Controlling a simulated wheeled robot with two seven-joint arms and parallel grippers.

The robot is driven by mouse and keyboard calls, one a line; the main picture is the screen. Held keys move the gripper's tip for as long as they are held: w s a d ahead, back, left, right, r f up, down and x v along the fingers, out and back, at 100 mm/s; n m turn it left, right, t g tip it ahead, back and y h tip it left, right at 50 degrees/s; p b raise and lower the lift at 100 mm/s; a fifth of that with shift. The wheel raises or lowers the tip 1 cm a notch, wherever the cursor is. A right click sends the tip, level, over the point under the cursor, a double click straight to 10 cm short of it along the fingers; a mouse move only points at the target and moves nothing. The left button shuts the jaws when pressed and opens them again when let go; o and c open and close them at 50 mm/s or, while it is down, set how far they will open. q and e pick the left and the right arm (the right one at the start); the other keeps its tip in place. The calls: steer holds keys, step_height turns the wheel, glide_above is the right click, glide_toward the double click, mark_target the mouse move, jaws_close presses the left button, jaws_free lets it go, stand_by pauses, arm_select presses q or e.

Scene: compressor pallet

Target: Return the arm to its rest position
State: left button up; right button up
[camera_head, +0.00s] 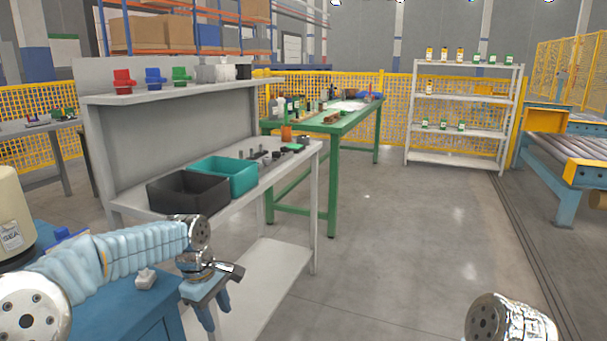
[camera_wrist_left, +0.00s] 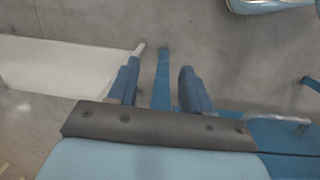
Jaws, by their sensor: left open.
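My left arm (camera_head: 130,258) comes in from the left, in a pale blue ribbed sleeve, and stretches over the blue surface. My left gripper (camera_head: 216,313) hangs from its end, fingers pointing down, beside the blue surface's right edge and in front of the white bench. In the left wrist view its two blue fingers (camera_wrist_left: 158,82) are apart with nothing between them. A shiny rounded part of my right arm (camera_head: 508,320) shows at the bottom right. My right gripper is out of view.
The blue surface (camera_head: 128,312) carries a small whitish part (camera_head: 146,278). The white bench (camera_head: 262,205) holds a black bin (camera_head: 188,193) and a teal bin (camera_head: 222,176). A green table (camera_head: 331,130) and white shelves (camera_head: 458,161) stand behind. The floor (camera_head: 410,240) in the middle is clear.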

arm_select(q)
steer(key=s+d+f+m+h, duration=0.1)
steer(key=s+d+f+m, duration=0.1)
steer(key=f, duration=0.6)
steer(key=s+d+f+m, duration=0.1)
steer(key=d+f+m, duration=0.15)
steer(key=f, duration=0.45)
steer(key=s+d+f+m, duration=0.2)
steer(key=s+f+m, duration=0.1)
steer(key=s+f, duration=0.6)
steer(key=s+d+f+m+h, duration=0.1)
steer(key=s+d+f+m, duration=0.1)
steer(key=s+f, duration=0.7)
steer(key=shift+s+d+m+h, duration=0.15)
steer(key=shift+s+m+h, duration=0.15)
steer(key=shift+s+m, duration=0.5)
steer(key=shift+s+f, duration=0.1)
steer(key=shift+s, duration=0.05)
